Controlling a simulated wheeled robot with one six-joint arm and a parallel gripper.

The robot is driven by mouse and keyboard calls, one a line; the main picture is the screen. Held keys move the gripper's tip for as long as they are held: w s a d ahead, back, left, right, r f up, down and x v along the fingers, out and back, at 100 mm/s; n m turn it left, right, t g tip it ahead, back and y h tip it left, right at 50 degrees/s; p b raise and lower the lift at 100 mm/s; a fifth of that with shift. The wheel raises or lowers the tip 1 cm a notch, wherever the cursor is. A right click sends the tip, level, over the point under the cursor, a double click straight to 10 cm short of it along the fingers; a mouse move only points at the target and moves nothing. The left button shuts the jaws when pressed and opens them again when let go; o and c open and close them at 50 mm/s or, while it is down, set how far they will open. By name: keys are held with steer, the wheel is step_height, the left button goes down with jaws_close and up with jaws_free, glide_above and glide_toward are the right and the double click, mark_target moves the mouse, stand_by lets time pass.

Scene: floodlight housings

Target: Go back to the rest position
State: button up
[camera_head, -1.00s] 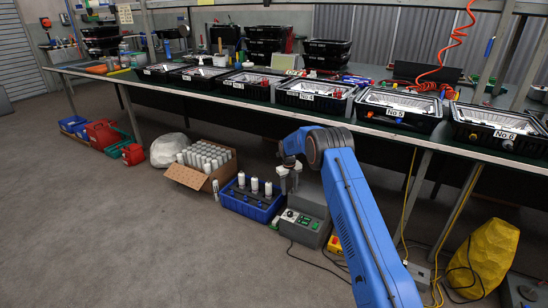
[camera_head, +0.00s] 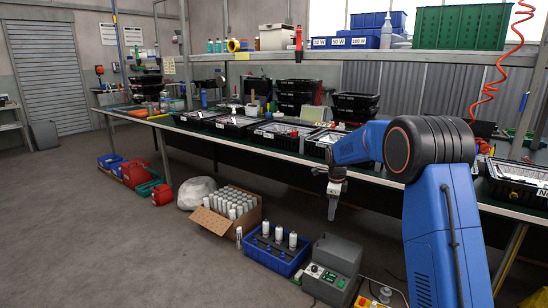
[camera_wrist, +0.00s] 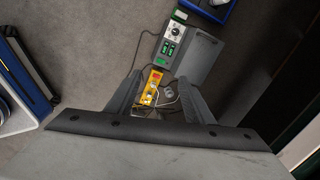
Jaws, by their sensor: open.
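My gripper (camera_head: 333,206) hangs from my blue arm in front of the long bench (camera_head: 185,128), its fingers pointing down. In the wrist view the two dark fingers of my gripper (camera_wrist: 158,88) stand apart with nothing between them but the view of the floor below. Below lie a grey control box (camera_wrist: 172,45) with green buttons and a yellow box (camera_wrist: 152,87). The grey control box also shows in the head view (camera_head: 333,270), below my gripper.
Black floodlight housings (camera_head: 276,134) stand in a row on the bench. A cardboard box (camera_head: 212,219) of white cans, a blue crate (camera_head: 270,258) and a white sack (camera_head: 197,191) stand on the floor. Open grey floor (camera_head: 100,250) lies at the left.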

steer(key=s+d+r+n+t, duration=0.15)
steer(key=s+r+n, duration=0.55)
steer(key=s, duration=0.8)
steer(key=s+d+r+n, duration=0.2)
steer(key=s+r+n, duration=0.2)
steer(key=s+r, duration=0.8)
steer(key=s+f+n, duration=0.2)
steer(key=s+n, duration=0.1)
steer(key=s, duration=0.7)
steer(key=s+f+n+t, duration=0.1)
steer(key=s+f+n, duration=0.2)
steer(key=s, duration=0.7)
steer(key=s+f+n, duration=0.3)
steer(key=s+n, duration=0.2)
steer(key=s, duration=0.6)
steer(key=shift+d+f+t, duration=0.2)
steer(key=shift+d+t, duration=0.15)
steer(key=shift+d, duration=0.1)
steer(key=shift+w, duration=0.1)
